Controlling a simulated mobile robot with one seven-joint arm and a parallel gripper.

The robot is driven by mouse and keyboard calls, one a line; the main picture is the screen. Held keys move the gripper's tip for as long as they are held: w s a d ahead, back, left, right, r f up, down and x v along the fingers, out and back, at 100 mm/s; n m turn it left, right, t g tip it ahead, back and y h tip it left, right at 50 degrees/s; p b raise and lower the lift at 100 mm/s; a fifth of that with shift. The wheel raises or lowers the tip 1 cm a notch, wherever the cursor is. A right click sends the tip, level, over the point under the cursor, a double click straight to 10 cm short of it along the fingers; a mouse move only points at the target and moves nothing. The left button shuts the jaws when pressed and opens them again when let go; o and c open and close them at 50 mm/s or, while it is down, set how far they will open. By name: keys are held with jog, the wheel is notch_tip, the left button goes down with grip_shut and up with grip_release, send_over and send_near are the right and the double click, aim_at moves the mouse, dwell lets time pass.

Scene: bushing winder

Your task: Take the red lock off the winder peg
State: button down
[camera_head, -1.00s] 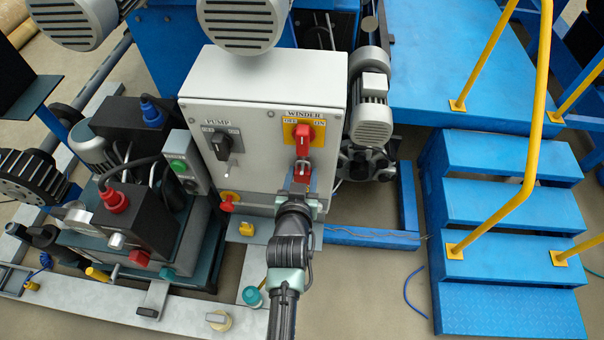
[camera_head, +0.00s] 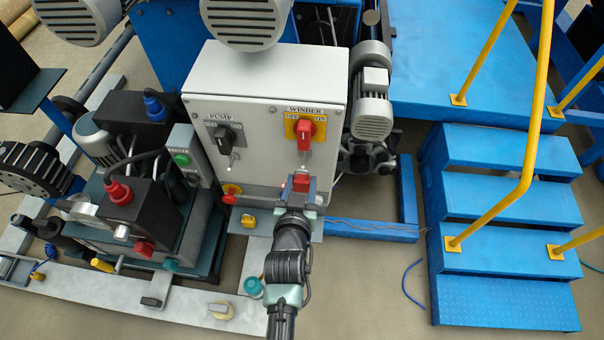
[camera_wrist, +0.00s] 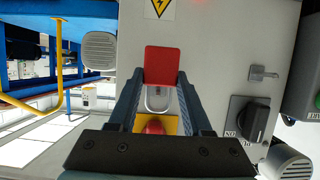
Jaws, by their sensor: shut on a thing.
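The red lock (camera_head: 301,182) is held in my gripper (camera_head: 299,192), in front of the grey control box below the WINDER switch. In the wrist view the lock (camera_wrist: 163,64) sits between the fingertips (camera_wrist: 161,78), which are shut on its sides. Its metal shackle (camera_wrist: 157,102) points toward the red winder knob (camera_wrist: 155,127) on its yellow plate. In the head view the winder knob (camera_head: 305,130) is above the lock. The small winder peg (camera_head: 304,167) shows just above the lock, which appears to be apart from it.
The PUMP switch (camera_head: 224,134) is on the left of the box (camera_head: 262,85), with a metal peg below it. A grey motor (camera_head: 372,100) is to the right. Blue steps (camera_head: 505,205) with yellow rails stand farther right.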

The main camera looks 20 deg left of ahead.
aim_at(301, 187)
jog(key=shift+s+d+p, duration=0.2)
jog(key=shift+s+d, duration=0.05)
jog(key=shift+s, duration=0.5)
jog(key=shift+s+d+p, duration=0.2)
jog(key=shift+s, duration=0.55)
jog(key=s+d+r+m+h, duration=0.2)
jog(key=s+d+r, duration=0.1)
jog(key=d+r, duration=0.3)
jog(key=s+d+r+m+h, duration=0.15)
jog(key=s+d+r, duration=0.25)
jog(key=d, duration=0.5)
notch_tip(301, 187, up, 14)
jog(key=s+p, duration=0.1)
jog(key=p, duration=2.1)
jog(key=shift+s+a+t+p, duration=0.3)
jog(key=shift+p, duration=0.05)
